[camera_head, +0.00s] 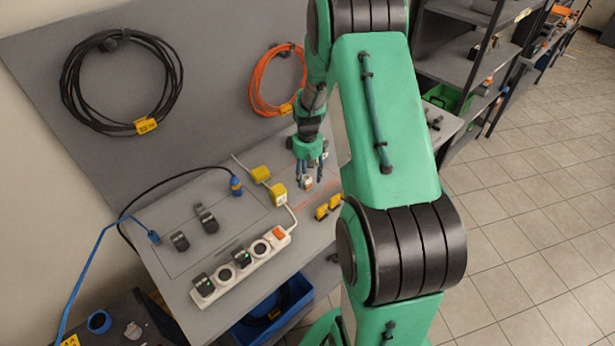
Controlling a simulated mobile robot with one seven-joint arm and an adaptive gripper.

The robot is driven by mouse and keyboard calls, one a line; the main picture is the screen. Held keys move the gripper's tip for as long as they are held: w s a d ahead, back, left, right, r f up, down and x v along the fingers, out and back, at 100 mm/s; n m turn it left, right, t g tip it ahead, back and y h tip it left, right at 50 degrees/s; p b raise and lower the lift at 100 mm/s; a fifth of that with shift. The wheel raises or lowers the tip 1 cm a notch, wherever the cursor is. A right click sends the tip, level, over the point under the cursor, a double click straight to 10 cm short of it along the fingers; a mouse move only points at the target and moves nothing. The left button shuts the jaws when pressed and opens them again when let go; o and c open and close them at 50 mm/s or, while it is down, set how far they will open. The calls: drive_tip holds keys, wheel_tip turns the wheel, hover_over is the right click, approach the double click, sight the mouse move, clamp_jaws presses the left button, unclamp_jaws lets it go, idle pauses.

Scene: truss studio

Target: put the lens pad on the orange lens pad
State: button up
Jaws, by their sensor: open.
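My gripper (310,176) points down over the right part of the grey bench, with its fingers apart. A small whitish and orange-brown item (307,183) is at the fingertips, between or just below them. It may be the lens pad, but it is too small to tell. I cannot tell whether the fingers touch it. Thin orange lines (330,188) mark an area on the bench beside and below the gripper. I cannot make out a separate orange lens pad; my arm hides part of the bench there.
A white power strip (245,266) with black plugs and an orange switch lies at the bench's front. Yellow plugs (278,192), yellow pieces (328,206), black clamps (207,220) and a blue connector (236,186) lie nearby. Black (70,85) and orange (257,90) cable coils hang behind.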

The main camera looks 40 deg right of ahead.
sight(307, 177)
wheel_tip(307, 177, up, 12)
drive_tip(key=p, duration=0.1)
drive_tip(key=shift+f, duration=0.15)
idle(0.3)
idle(0.5)
drive_tip(key=s+a+r+t, duration=0.1)
drive_tip(key=s+a+r, duration=0.2)
drive_tip(key=a+r, duration=0.7)
drive_tip(key=s+a+r+t, duration=0.1)
drive_tip(key=s+a+r, duration=0.2)
drive_tip(key=a+r, duration=0.7)
drive_tip(key=s+a+r+t, duration=0.1)
drive_tip(key=s+a+r, duration=0.2)
drive_tip(key=s+a, duration=0.4)
drive_tip(key=s+a+r+m+t, duration=0.1)
drive_tip(key=s+a+r+t, duration=0.1)
drive_tip(key=s+a+r, duration=0.2)
drive_tip(key=s+a, duration=0.3)
drive_tip(key=s, duration=0.4)
drive_tip(key=shift+a+t+p, duration=0.15)
drive_tip(key=shift+t+p, duration=0.15)
